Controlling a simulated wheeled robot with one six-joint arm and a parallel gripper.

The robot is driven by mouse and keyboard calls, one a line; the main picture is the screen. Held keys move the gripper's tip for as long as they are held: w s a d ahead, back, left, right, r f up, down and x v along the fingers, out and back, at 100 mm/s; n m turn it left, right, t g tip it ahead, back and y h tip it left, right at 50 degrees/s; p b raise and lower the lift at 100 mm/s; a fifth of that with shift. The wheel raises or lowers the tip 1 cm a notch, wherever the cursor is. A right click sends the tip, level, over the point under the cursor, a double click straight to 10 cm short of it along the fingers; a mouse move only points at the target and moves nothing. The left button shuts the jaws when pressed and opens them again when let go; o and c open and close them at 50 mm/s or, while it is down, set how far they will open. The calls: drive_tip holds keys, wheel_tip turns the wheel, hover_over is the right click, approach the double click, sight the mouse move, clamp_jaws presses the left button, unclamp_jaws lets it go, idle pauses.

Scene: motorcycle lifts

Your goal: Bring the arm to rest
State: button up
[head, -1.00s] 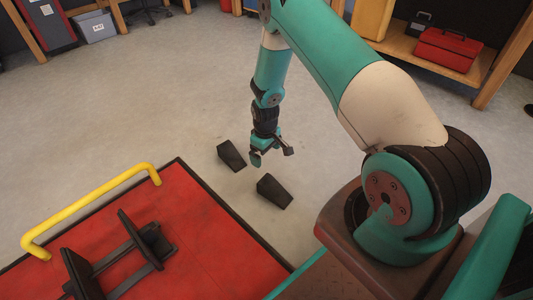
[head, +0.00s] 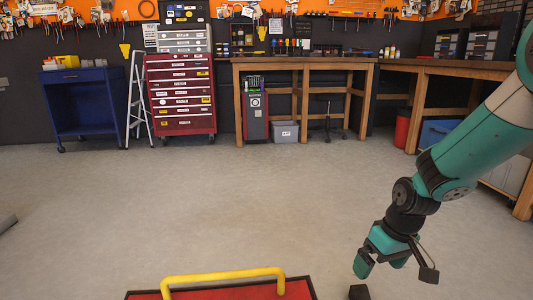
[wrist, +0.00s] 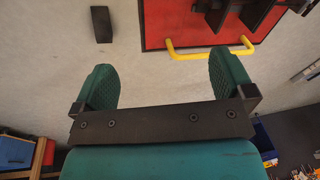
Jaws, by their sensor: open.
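My gripper (head: 382,266) hangs from my teal and white arm at the right of the head view, pointing down. In the wrist view my gripper (wrist: 163,76) shows its two teal fingers spread wide, with nothing between them but floor. A black wedge (wrist: 101,24) lies on the floor past the left finger in the wrist view. Part of a black wedge (head: 358,292) shows below the gripper at the bottom edge of the head view. The gripper is apart from it.
A red lift platform (wrist: 190,22) with a yellow bar (head: 225,275) lies at the front. Along the back stand a blue cart (head: 85,105), a stepladder (head: 139,100), a red tool cabinet (head: 180,95) and wooden benches (head: 300,62). The floor between is clear.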

drive_tip(key=s+a+r+n+y+p, duration=0.1)
drive_tip(key=s+a+r+n+p, duration=0.3)
drive_tip(key=s+r, duration=0.8)
drive_tip(key=s+a+r+m+y+p, duration=0.1)
drive_tip(key=s+a+r+p, duration=0.1)
drive_tip(key=s+a+r, duration=0.7)
wheel_tip(320, 180, up, 39)
drive_tip(key=s+d+p, duration=0.2)
drive_tip(key=p, duration=3.5)
drive_tip(key=shift+d+r+g, duration=0.15)
drive_tip(key=shift+d+g, duration=0.2)
drive_tip(key=shift+g, duration=0.05)
